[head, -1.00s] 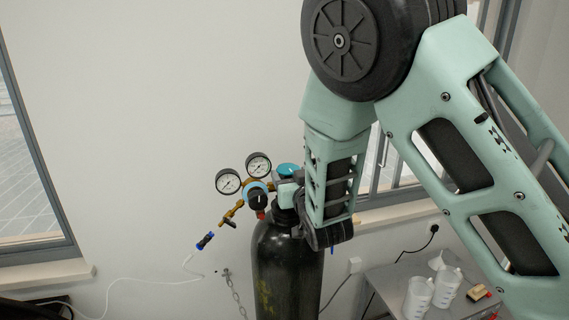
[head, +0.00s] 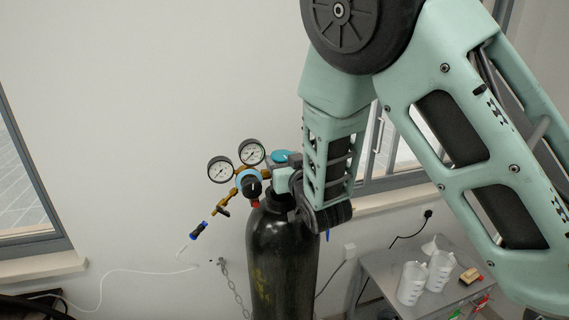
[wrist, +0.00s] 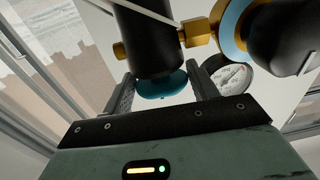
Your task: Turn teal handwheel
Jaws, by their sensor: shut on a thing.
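The teal handwheel (head: 283,155) sits on top of the valve of a dark upright gas cylinder (head: 284,250). In the wrist view the handwheel (wrist: 160,86) is a teal disc between the two fingers of my gripper (wrist: 162,84), one on each side of it. My gripper is shut on its rim. In the head view my arm's last link comes down just right of the valve and mostly hides the gripper.
Two round gauges (head: 220,169) and a brass regulator with a blue-ringed black knob (head: 249,184) stand left of the valve, close to the fingers. A small table (head: 380,270) with plastic beakers (head: 412,283) is at lower right.

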